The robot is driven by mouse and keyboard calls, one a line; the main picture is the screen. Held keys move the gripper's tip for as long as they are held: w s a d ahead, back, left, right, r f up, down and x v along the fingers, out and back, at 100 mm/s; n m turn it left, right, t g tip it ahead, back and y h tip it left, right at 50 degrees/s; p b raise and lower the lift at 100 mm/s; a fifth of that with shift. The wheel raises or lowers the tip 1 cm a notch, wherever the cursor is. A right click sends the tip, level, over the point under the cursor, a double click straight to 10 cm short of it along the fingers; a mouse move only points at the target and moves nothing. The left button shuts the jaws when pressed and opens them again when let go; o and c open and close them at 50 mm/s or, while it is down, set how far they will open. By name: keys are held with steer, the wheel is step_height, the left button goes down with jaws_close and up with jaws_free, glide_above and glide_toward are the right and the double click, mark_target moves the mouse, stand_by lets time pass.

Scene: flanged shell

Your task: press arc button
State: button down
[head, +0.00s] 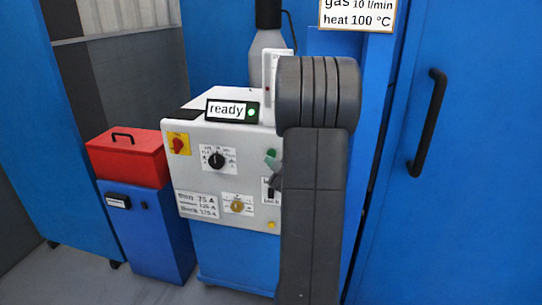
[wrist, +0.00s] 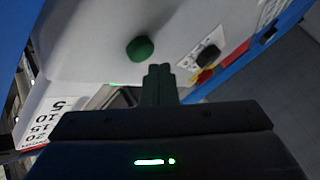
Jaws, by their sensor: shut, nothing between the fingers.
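A round green button (head: 271,152) sits on the white front panel of a machine (head: 215,150). I cannot read any label that marks it as the arc button. It also shows in the wrist view as a dark green button (wrist: 140,48). My gripper (head: 272,163) is just below the button in the head view, partly hidden behind my arm. In the wrist view my shut, empty fingers (wrist: 160,69) point at the panel, a little below and right of the button. A gap shows between fingertips and button in that picture; the depth is hard to tell.
The panel also bears a black knob (head: 216,160), a red-and-yellow switch (head: 179,144), a brass socket (head: 237,206) and a lit "ready" display (head: 231,111). A red box (head: 128,160) stands on a blue cabinet (head: 150,230) at left. My arm covers the panel's right side.

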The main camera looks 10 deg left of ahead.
steer(key=shift+w, duration=0.15)
steer(key=shift+w, duration=0.25)
